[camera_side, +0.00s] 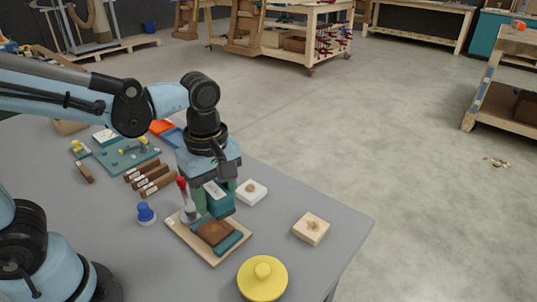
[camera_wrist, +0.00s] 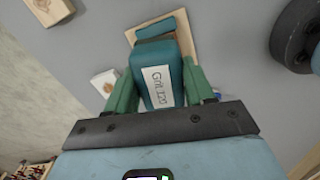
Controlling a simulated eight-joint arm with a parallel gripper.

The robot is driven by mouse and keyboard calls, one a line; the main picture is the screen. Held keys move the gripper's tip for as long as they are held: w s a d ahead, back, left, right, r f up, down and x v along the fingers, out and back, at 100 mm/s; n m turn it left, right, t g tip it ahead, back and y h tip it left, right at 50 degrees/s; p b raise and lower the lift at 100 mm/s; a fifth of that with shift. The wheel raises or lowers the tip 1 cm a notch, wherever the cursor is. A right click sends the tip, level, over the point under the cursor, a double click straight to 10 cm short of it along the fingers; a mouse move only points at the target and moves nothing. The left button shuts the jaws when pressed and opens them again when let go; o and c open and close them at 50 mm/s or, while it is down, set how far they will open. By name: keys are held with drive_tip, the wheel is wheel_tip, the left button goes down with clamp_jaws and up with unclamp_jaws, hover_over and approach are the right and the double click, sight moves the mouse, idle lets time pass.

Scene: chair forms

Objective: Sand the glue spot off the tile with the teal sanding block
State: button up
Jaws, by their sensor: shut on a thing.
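My gripper (camera_side: 215,190) is shut on a teal sanding block (camera_side: 219,205). In the wrist view the block (camera_wrist: 164,90), with a white label that seems to read "Grit 120", sits between my green fingers (camera_wrist: 158,86). It is over or beside the far end of a wooden board; whether it touches the board I cannot tell. A white tile (camera_side: 252,191) with a brownish spot lies right of my gripper, also in the wrist view (camera_wrist: 104,82). A beige tile (camera_side: 311,228) with a brown spot lies farther right. Which spot is glue I cannot tell.
A yellow round lid-like thing (camera_side: 262,278) is at the front edge, a blue-topped item (camera_side: 146,213) at left. Brown bars (camera_side: 148,176) lie behind. Table between the tiles is clear.

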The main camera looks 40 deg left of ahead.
sight(209, 223)
drive_tip(key=shift+n, duration=0.8)
drive_tip(key=shift+f, duration=0.15)
drive_tip(key=shift+f, duration=3.7)
drive_tip(key=shift+a, duration=1.8)
drive_tip(key=shift+c, duration=0.4)
drive_tip(key=shift+a+f, duration=0.2)
drive_tip(key=shift+f, duration=0.1)
drive_tip(key=d, duration=0.4)
drive_tip(key=shift+d, duration=0.1)
wheel_tip(209, 223, up, 2)
drive_tip(key=shift+r, duration=3.15)
